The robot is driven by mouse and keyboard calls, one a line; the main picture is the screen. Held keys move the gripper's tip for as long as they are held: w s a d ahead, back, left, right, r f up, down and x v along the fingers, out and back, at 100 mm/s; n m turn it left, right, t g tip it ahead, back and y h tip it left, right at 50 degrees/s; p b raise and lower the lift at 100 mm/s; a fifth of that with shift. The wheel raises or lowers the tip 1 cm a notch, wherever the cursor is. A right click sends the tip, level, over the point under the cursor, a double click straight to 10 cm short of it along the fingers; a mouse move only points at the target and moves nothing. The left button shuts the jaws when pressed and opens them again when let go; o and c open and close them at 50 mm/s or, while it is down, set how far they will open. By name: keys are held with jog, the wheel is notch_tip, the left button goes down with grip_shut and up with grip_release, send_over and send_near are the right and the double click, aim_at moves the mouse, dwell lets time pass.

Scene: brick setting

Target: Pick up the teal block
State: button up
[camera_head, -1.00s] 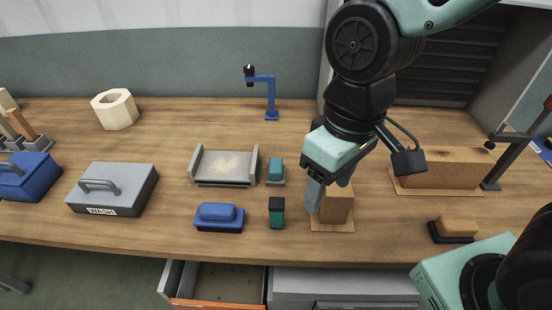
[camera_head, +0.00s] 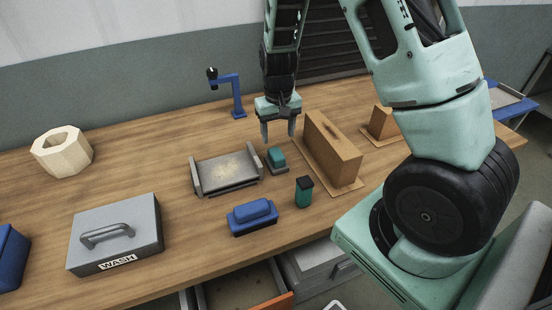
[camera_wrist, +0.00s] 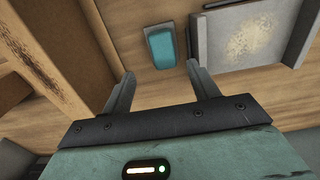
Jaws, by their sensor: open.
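A teal block (camera_head: 277,154) with a grey base lies on the table, just right of a shallow grey tray. It also shows in the wrist view (camera_wrist: 160,42), at the top centre. My gripper (camera_head: 279,134) is open and empty, pointing down above the table close to the teal block with the grey base. In the wrist view the gap between the fingertips (camera_wrist: 159,72) is below that block in the picture, and the fingers are apart from it.
The grey tray (camera_head: 196,178) is close on the left and a tall brown box (camera_head: 333,152) on the right. A blue block (camera_head: 252,217) lies in front. A grey case marked WASH (camera_head: 146,225) and a blue stand (camera_head: 237,97) are farther off. An open drawer (camera_head: 240,287) is below.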

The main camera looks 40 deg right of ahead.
aim_at(276, 153)
jog(key=shift+a+f+p, duration=0.15)
jog(key=shift+f+p, duration=0.4)
jog(key=shift+f, duration=1.5)
jog(key=shift+a+f+p, duration=0.1)
jog(key=shift+f+p, duration=0.4)
jog(key=shift+f, duration=1.55)
jog(key=c, duration=1.2)
